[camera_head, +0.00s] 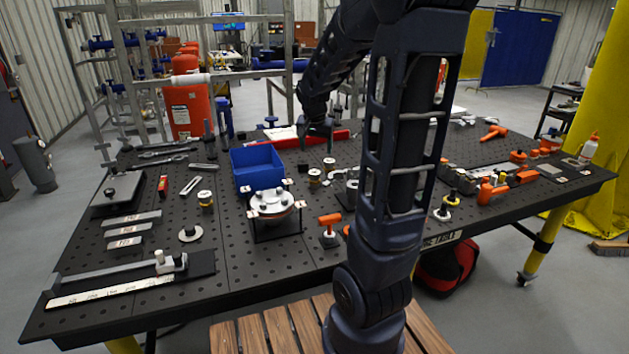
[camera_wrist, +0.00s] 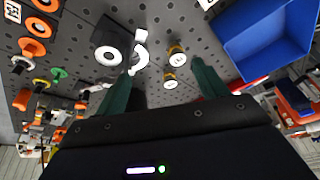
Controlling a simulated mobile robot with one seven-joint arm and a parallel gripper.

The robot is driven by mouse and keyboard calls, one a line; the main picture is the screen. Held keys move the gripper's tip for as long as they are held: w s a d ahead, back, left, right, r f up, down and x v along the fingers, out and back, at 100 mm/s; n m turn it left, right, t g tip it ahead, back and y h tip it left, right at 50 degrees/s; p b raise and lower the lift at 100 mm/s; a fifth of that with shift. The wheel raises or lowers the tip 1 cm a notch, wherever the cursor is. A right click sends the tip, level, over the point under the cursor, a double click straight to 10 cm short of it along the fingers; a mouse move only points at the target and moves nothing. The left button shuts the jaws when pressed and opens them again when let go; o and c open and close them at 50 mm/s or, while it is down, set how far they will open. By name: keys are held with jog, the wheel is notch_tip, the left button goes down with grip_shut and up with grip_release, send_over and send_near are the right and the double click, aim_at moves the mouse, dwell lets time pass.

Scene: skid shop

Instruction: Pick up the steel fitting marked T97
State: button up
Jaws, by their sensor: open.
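I cannot make out the mark T97 on anything. The wrist view shows two such fittings, one (camera_wrist: 176,52) above the other (camera_wrist: 169,80), in the space between my finger lines. A similar fitting (camera_head: 205,199) stands farther left. My gripper (camera_head: 318,138) is above the table behind the pair; in the wrist view its green fingers (camera_wrist: 165,72) are apart, with nothing visibly held.
A blue bin (camera_head: 257,166) stands left of the pair. A flanged steel part on a black stand (camera_head: 271,203) is in front. A grey block with a white ring (camera_wrist: 110,45) lies near my left finger. Orange tools (camera_head: 495,190) crowd the table's right side.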

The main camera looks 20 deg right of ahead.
aim_at(313, 173)
jog(key=shift+w+d+f+m+g+h, duration=0.2)
jog(key=shift+w+d+f+m, duration=0.55)
jog(key=shift+w+f, duration=2.45)
jog(key=shift+w+d+f+m+h, duration=0.35)
jog(key=shift+w+d+f, duration=0.65)
jog(key=shift+w+f, duration=2.15)
jog(key=shift+w+d+f+m+g+h, duration=0.2)
jog(key=shift+w+d+f+m, duration=1)
jog(key=shift+f, duration=3.5)
jog(key=shift+w+a+n, duration=0.3)
jog(key=shift+w+n, duration=0.2)
jog(key=shift+n, duration=0.2)
jog(key=c, duration=1.1)
jog(key=shift+c, duration=0.2)
jog(key=shift+r, duration=0.15)
